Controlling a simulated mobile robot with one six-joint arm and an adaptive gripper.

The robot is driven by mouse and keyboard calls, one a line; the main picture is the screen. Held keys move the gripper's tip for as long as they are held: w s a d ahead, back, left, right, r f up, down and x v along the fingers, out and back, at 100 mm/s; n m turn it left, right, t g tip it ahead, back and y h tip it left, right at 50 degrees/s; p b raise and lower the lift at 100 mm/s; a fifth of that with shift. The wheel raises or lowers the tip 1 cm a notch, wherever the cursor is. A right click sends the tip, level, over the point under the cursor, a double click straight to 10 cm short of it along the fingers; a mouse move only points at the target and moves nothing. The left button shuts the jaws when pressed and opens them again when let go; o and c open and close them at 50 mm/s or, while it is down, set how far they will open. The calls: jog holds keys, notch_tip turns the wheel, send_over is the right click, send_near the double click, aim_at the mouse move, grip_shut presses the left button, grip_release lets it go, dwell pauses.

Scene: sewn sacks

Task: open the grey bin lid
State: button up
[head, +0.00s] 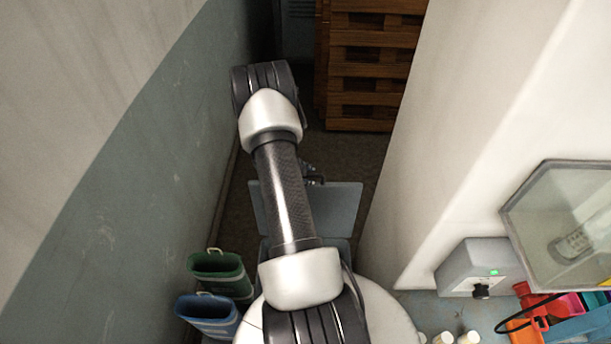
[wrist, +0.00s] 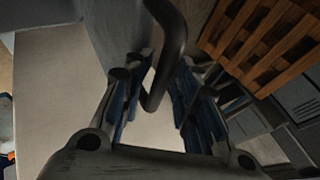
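The grey bin lid (head: 343,205) shows in the head view as a flat blue-grey panel, partly hidden behind my arm. A bit of the bin's body shows below it, and I cannot tell how far the lid is tilted. My gripper (wrist: 163,103) is seen close in the wrist view, its blue-padded fingers apart. A dark bent bar (wrist: 172,45), which looks like a handle, reaches into the gap between them. I cannot tell whether the fingers touch it. In the head view only a small dark part of the gripper (head: 313,176) shows beside my arm.
A wall with a blue-grey lower part stands close on the left, and a white wall or pillar (head: 455,120) on the right. Stacked wooden pallets (head: 370,65) stand behind. Floor shows before the pallets.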

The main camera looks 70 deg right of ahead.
dwell(0.3)
jog(key=v, duration=1.2)
